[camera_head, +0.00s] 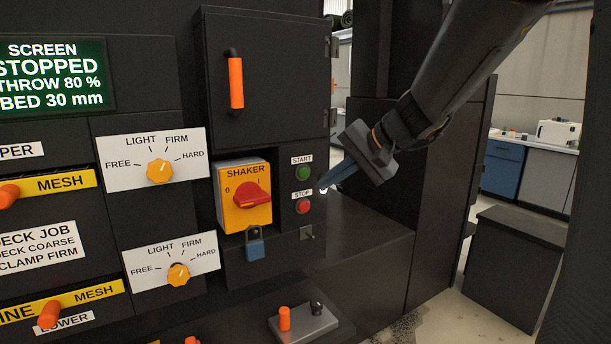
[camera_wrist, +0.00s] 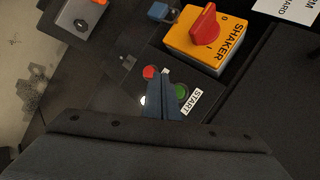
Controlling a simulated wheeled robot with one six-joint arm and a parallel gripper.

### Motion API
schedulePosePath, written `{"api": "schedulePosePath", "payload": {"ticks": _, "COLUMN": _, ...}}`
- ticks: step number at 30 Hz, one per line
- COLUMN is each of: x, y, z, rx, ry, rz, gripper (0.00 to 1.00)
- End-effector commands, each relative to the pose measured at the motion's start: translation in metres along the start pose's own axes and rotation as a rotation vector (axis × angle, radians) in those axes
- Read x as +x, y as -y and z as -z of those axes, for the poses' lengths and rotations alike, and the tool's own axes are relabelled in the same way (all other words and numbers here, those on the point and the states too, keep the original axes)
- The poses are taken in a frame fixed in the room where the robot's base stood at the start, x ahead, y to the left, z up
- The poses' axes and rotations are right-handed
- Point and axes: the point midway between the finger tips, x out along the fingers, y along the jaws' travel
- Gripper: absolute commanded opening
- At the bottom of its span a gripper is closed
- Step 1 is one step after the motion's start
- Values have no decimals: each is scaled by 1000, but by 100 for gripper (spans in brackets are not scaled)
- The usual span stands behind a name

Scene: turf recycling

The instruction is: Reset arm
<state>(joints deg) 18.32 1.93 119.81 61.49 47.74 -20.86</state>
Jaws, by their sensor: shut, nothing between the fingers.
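My arm reaches in from the upper right of the head view. My gripper (camera_head: 324,186) is shut and empty, its blue-grey fingertips pointing left just beside the green START button (camera_head: 303,173) and the red STOP button (camera_head: 304,207). In the wrist view my gripper (camera_wrist: 158,84) points at the same panel, with the red button (camera_wrist: 150,72) and the green button (camera_wrist: 181,93) close to its tips. I cannot tell whether the fingers touch the panel. The yellow SHAKER switch (camera_head: 244,212) with its red knob is left of the buttons; it also shows in the wrist view (camera_wrist: 192,52).
A blue padlock (camera_head: 255,246) hangs below the switch. A cabinet door with an orange handle (camera_head: 236,82) is above. A screen (camera_head: 54,74) reads STOPPED, THROW 80 %, BED 30 mm. A grey plate with an orange peg (camera_head: 285,318) sits low.

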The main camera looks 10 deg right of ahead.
Motion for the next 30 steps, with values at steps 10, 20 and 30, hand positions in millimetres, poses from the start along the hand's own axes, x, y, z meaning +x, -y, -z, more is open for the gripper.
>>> {"api": "schedulePosePath", "payload": {"ticks": 10, "x": 0, "y": 0, "z": 0, "rx": 0, "ry": 0, "rz": 0, "gripper": 0}}
{"api": "schedulePosePath", "payload": {"ticks": 20, "x": 23, "y": -44, "z": -45, "rx": -50, "ry": 78, "rz": -142, "gripper": 0}}
{"api": "schedulePosePath", "payload": {"ticks": 30, "x": 39, "y": -200, "z": -182, "rx": -408, "ry": 317, "rz": -608, "gripper": 0}}
